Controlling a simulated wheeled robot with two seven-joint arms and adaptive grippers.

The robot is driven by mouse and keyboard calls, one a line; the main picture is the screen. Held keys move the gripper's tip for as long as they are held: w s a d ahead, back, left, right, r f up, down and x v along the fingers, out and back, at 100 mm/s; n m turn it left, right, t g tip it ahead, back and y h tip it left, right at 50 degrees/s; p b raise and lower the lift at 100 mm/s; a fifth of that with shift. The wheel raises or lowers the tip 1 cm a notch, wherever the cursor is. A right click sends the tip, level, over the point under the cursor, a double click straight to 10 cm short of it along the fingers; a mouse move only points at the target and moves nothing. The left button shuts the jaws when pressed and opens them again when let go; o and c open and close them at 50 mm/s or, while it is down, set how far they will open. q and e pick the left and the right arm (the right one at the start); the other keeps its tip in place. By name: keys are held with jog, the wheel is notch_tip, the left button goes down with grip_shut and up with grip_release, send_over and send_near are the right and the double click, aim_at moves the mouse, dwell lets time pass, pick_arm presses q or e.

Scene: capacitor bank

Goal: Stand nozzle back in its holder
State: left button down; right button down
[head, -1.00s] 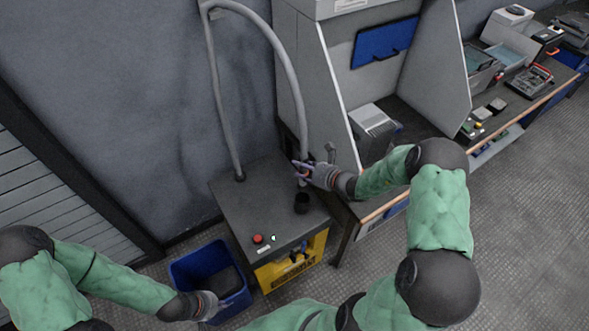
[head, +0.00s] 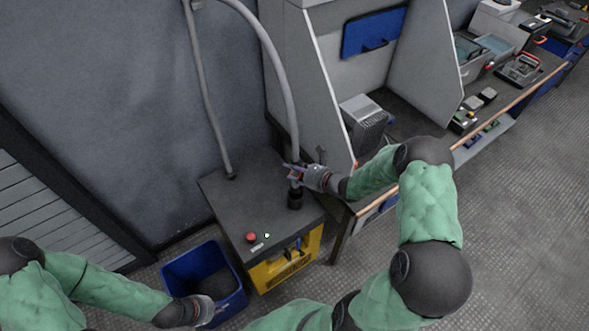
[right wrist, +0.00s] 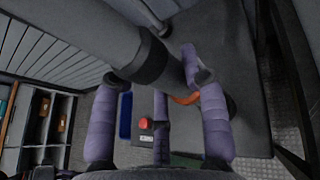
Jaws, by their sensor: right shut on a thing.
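The nozzle (head: 295,187) is the dark lower end of a grey hose (head: 281,80) that arches down from above. My right gripper (head: 296,173) is shut on it, and it hangs roughly upright. The black cup-shaped holder (head: 295,202) stands on top of the dark cabinet, directly below the nozzle. The nozzle's lower end meets the holder's mouth in the head view; I cannot tell how deep it sits. In the right wrist view, purple fingers (right wrist: 158,118) surround the scene and the hose crosses the top. My left gripper (head: 205,311) is low by the blue bin, its fingers too small to judge.
The cabinet (head: 232,204) has a red button (head: 251,237) and a yellow front (head: 285,268). A blue bin (head: 182,268) stands on the floor to its left. A workbench with a grey hood (head: 300,60) is close on the right. A second hose (head: 207,100) enters the cabinet top.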

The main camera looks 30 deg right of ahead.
jog(key=shift+f+b, duration=2.75)
jog(key=shift+f, duration=0.9)
jog(key=c, duration=0.6)
grip_release()
jog(key=shift+s, duration=0.1)
jog(key=v, duration=1.1)
jog(key=shift+s+d+r, duration=0.15)
jog(key=shift+s+d, duration=0.05)
jog(key=shift+s, duration=0.15)
